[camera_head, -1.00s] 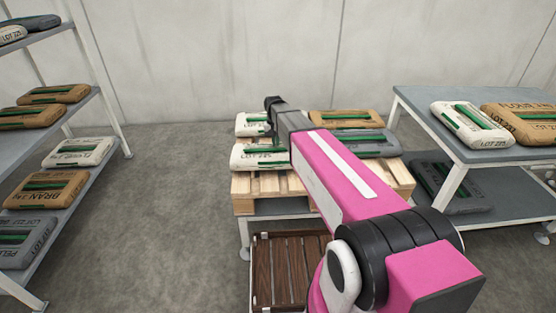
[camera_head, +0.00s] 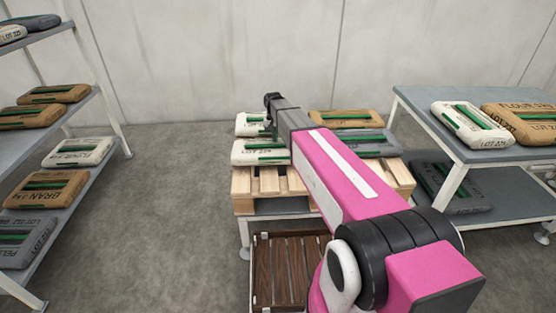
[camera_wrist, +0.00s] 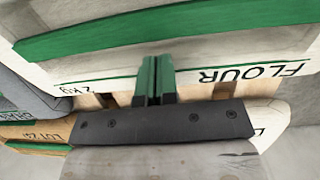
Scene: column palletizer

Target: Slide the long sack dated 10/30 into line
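The pallet (camera_head: 268,181) carries a white flour sack (camera_head: 260,157) at its front left, and another white sack (camera_head: 249,129) lies behind it. No 10/30 date is readable. In the wrist view the front white sack (camera_wrist: 215,62) fills the top, with a green band and "FLOUR 2 kg" upside down. My gripper (camera_head: 271,128) points down over the gap between the two white sacks. Its green fingers (camera_wrist: 155,70) are together, with only a thin line between them. They overlap the front sack's edge in the wrist view; whether they touch it I cannot tell.
A brown sack (camera_head: 345,119) and a grey sack (camera_head: 372,143) lie on the pallet's right side, the grey partly behind my arm. A rack (camera_head: 90,100) with sacks stands at left, a table (camera_head: 470,152) with sacks at right. Bare floor lies between rack and pallet.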

